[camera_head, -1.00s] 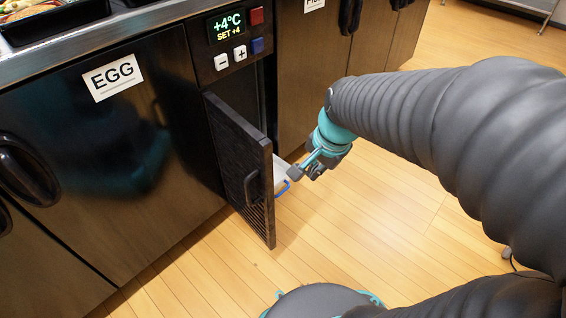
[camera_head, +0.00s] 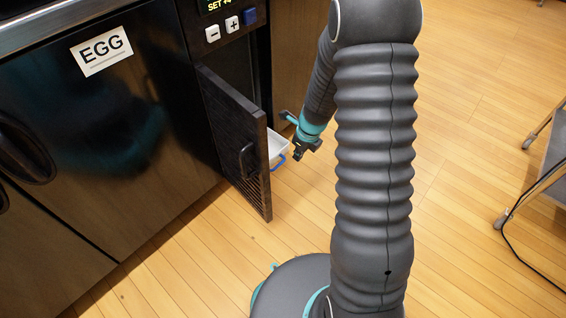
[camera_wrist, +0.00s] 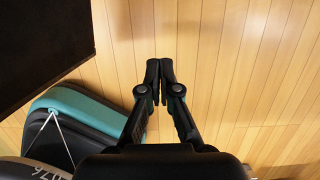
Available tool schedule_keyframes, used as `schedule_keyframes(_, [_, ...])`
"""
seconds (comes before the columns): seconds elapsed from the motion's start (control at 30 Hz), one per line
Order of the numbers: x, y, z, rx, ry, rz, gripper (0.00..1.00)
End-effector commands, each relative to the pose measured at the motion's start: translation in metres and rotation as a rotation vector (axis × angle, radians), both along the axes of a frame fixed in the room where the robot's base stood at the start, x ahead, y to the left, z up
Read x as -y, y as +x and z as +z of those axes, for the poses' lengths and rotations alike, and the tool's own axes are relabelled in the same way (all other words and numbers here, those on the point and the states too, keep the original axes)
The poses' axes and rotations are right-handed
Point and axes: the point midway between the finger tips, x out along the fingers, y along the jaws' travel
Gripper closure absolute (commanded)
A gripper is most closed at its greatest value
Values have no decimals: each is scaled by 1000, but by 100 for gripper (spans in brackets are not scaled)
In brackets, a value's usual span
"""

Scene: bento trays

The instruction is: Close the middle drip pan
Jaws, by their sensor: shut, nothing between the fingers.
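A white drip pan (camera_head: 276,143) with a blue handle (camera_head: 279,162) sticks out low from the narrow bay behind the open black louvred door (camera_head: 238,150). The door hides most of the pan. My gripper (camera_head: 298,155) is just right of the pan's front end, close to the handle; I cannot tell whether they touch. In the wrist view my gripper (camera_wrist: 160,68) is shut and empty, with its fingertips together over the wood floor. The pan does not show clearly in the wrist view.
The control panel (camera_head: 230,25) is above the bay. A wheeled cart (camera_head: 550,160) stands at the right. The wood floor (camera_head: 450,130) between is clear.

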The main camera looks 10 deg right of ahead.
Motion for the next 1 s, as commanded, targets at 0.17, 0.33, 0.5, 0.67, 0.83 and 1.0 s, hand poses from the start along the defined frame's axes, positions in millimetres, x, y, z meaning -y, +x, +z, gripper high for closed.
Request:
schedule_keyframes(0.17, [-1, 3, -17, -4, 2, -18, 100])
schedule_keyframes(0.33, [-5, 8, -46, -4, 2, -16, 100])
schedule_keyframes(0.5, [-9, 14, -77, -3, 1, -14, 100])
schedule_keyframes(0.67, [-13, 19, -105, -3, 1, -14, 100])
schedule_keyframes(0.83, [-28, 39, -104, -1, 1, -10, 100])
schedule_keyframes(1.0, [-35, 49, -106, 0, 1, -12, 100])
